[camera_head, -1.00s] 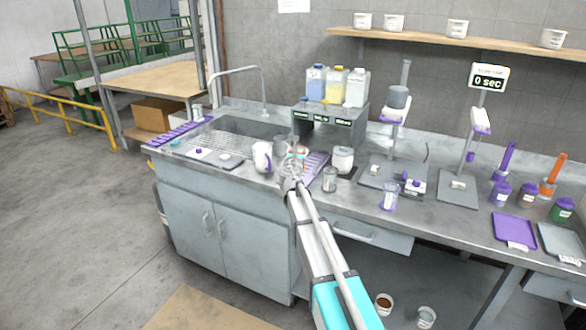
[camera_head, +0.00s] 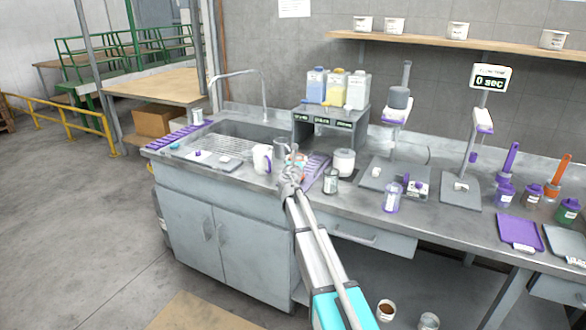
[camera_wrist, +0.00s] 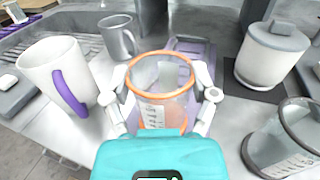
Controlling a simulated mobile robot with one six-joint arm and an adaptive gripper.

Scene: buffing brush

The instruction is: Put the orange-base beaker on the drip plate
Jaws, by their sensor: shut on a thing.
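My gripper (camera_wrist: 165,100) is shut around a clear beaker with an orange ring (camera_wrist: 162,60) at its top edge in the wrist view. The beaker looks upright, with a white label on its side. In the head view my gripper (camera_head: 291,175) partly hides it, and a little of its orange (camera_head: 300,158) shows. A purple tray (camera_wrist: 190,46) lies behind the beaker and also shows in the head view (camera_head: 316,167). I cannot tell surely which thing is the drip plate; flat plates, one purple (camera_head: 519,231) and one grey (camera_head: 567,242), lie at the counter's right.
A white mug with a purple handle (camera_wrist: 56,70) and a grey metal mug (camera_wrist: 119,40) stand left of the beaker. A lidded white pot (camera_wrist: 268,58) and a clear dark-rimmed beaker (camera_wrist: 285,140) stand right. The sink (camera_head: 235,140) is behind left. Stands occupy the counter's right.

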